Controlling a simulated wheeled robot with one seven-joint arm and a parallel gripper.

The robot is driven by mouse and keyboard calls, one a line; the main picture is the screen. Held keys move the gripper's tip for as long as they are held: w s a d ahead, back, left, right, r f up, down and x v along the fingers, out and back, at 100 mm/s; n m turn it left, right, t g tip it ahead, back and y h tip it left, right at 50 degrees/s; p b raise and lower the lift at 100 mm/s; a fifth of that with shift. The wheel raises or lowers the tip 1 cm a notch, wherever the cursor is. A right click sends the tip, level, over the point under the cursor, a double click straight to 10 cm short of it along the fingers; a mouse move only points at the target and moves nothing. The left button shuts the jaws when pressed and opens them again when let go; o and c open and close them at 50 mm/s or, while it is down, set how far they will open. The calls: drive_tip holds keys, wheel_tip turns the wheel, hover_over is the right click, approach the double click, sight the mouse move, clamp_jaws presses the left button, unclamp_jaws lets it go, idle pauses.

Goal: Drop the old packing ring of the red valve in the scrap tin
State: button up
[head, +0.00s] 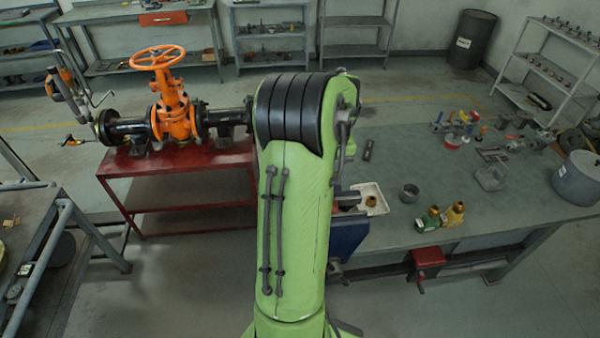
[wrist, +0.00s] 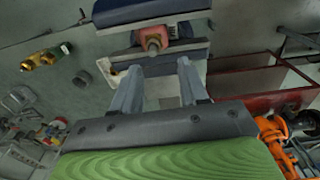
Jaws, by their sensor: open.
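The red valve (wrist: 152,36) sits between the jaws of a blue vise in the wrist view, with a brass-coloured round part facing me. No separate packing ring can be made out on it. My gripper (wrist: 160,70) is open and empty, its fingertips apart from the valve. My arm hides the valve and gripper in the head view. A small round grey tin (head: 409,193), perhaps the scrap tin, stands open on the workbench; it also shows in the wrist view (wrist: 82,80). A white tray (head: 381,208) holds a small brass piece (head: 371,201).
The vise (head: 348,235) is at the workbench's left end. A grey pot (head: 577,180) and small parts crowd the right. A large orange valve (head: 172,112) stands on a red stand (head: 180,180) at left.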

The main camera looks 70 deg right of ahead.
drive_tip(key=shift+s+a+f, duration=0.1)
drive_tip(key=shift+s, duration=0.15)
drive_tip(key=shift+s+f, duration=0.1)
drive_tip(key=shift+f, duration=0.15)
drive_tip(key=f+b, duration=0.4)
drive_tip(key=d+f+b, duration=0.1)
drive_tip(key=f+b, duration=0.1)
drive_tip(key=f, duration=0.1)
drive_tip(key=shift+s, duration=0.15)
drive_tip(key=shift+a, duration=0.1)
drive_tip(key=c, duration=0.8)
drive_tip(key=shift+o, duration=0.2)
